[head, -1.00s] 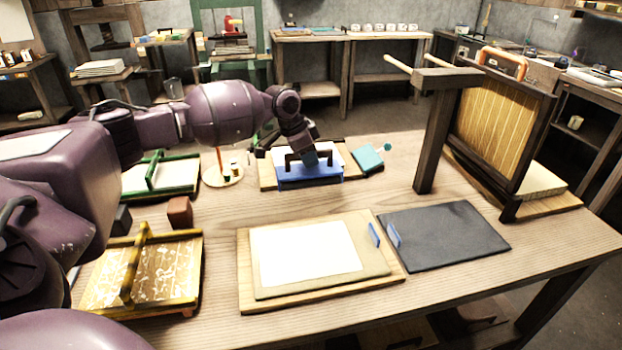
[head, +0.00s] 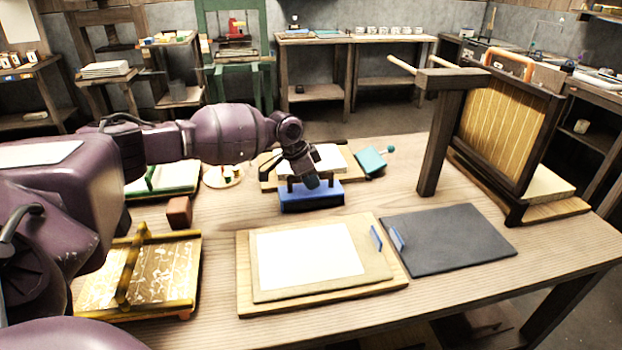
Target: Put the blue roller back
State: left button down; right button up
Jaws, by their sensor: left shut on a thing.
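The blue roller (head: 311,198) is a long blue block-like body with a dark handle on top, in the middle of the head view. My left gripper (head: 311,181) reaches down from the left and is shut on its handle. The roller is just in front of a wooden board with a white sheet (head: 325,157). I cannot tell whether its underside touches the table or hangs slightly above it. My right gripper is not in view.
A framed board with a white sheet (head: 307,262) and a dark flat slab (head: 452,240) lie in front. A teal block with a knob (head: 372,162) is to the right. A dark post (head: 436,145) and tilted slatted mould (head: 502,125) stand further right. A brown block (head: 179,212) stands left.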

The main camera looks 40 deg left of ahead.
pick_arm(q)
jog(key=shift+s+f, duration=0.15)
jog(key=shift+f, duration=0.45)
jog(key=c, duration=1.2)
grip_release()
jog(key=shift+f, duration=0.2)
jog(key=shift+o, duration=0.2)
jog(key=shift+r, duration=0.4)
jog(key=v, duration=0.2)
jog(key=p+v, duration=0.1)
jog(key=v, duration=0.3)
jog(key=shift+w+d+r, duration=0.1)
jog(key=shift+w+r, duration=0.1)
jog(key=shift+r, duration=0.15)
jog(key=p+v, duration=0.1)
jog(key=v, duration=0.4)
jog(key=shift+p, duration=0.3)
jog(key=shift+s+r, duration=0.2)
jog(key=shift+r, duration=0.35)
